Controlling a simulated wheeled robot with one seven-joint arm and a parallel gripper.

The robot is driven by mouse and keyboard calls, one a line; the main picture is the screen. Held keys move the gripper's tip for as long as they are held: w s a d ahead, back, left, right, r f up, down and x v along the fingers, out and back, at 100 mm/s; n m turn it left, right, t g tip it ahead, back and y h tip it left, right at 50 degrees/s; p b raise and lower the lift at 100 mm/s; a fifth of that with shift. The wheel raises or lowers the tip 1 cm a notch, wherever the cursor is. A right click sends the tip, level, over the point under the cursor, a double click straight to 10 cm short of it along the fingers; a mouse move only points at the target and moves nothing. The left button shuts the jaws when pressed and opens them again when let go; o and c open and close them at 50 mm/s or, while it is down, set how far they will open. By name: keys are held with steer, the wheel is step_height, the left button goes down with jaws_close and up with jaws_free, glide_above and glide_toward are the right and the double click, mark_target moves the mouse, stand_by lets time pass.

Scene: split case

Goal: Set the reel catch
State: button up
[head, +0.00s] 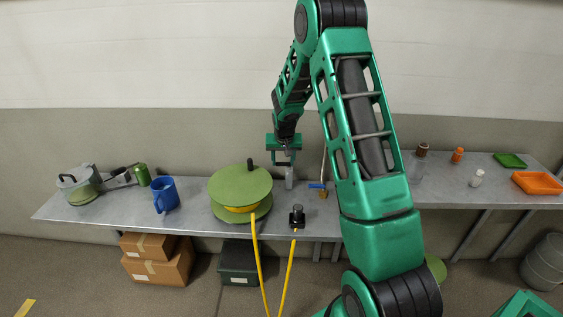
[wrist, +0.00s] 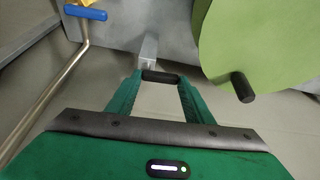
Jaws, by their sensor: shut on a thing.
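A green cable reel (head: 240,188) with yellow cable stands on the grey bench, a black knob on its top face. In the wrist view the reel (wrist: 235,35) is at the upper right. Just right of the reel is a grey metal lever (head: 289,182), which looks like the reel catch. In the wrist view the lever (wrist: 148,50) meets a dark grip (wrist: 160,77) between my fingertips. My gripper (head: 283,160) is shut on this dark grip, above the bench beside the reel. The catch's lower end is hard to make out.
A pipe with a blue-handled valve (head: 318,186) stands right of the catch. A black fitting (head: 297,217) with yellow cable sits at the front edge. A blue mug (head: 164,195) and green can (head: 142,174) are left. An orange tray (head: 537,183) lies far right.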

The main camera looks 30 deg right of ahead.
steer(key=shift+s+d+r+n+g+y, duration=0.15)
steer(key=shift+s+d+n+y, duration=0.55)
steer(key=shift+n, duration=2.15)
steer(key=shift+s+d+f+n+g+y, duration=0.1)
steer(key=shift+s+n+g+y, duration=0.2)
steer(key=shift+n+y, duration=1.8)
steer(key=shift+s+d+r+n+g+y, duration=0.15)
steer(key=shift+s+d+n, duration=0.3)
steer(key=shift+n, duration=3.2)
steer(key=shift+s+a+f, duration=0.1)
steer(key=o, duration=1.1)
steer(key=shift+c, duration=0.2)
steer(key=v, duration=1)
steer(key=shift+r, duration=0.3)
